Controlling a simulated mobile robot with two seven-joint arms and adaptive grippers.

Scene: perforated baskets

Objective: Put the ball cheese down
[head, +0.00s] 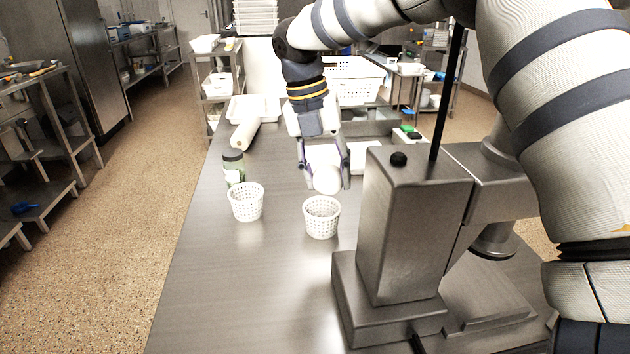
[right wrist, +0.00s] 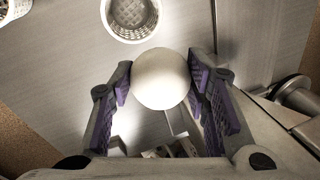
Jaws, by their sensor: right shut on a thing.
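The ball cheese (head: 327,181) is a smooth white ball. My right gripper (head: 325,178) is shut on it and holds it just beyond the right perforated basket (head: 321,221), seemingly above the counter. In the right wrist view the ball cheese (right wrist: 162,79) sits between the purple-padded fingers of my right gripper (right wrist: 162,85). The right basket also shows at the top of that view (right wrist: 131,12), apart from the ball and empty. A second white perforated basket (head: 246,205) stands to the left on the counter. My left gripper is out of view.
A green jar with a dark lid (head: 233,166) stands behind the left basket. A large metal appliance (head: 410,230) with an upright rod stands on the counter (head: 235,290) at right. White trays and a pale roll (head: 245,133) lie farther back. The front left counter is clear.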

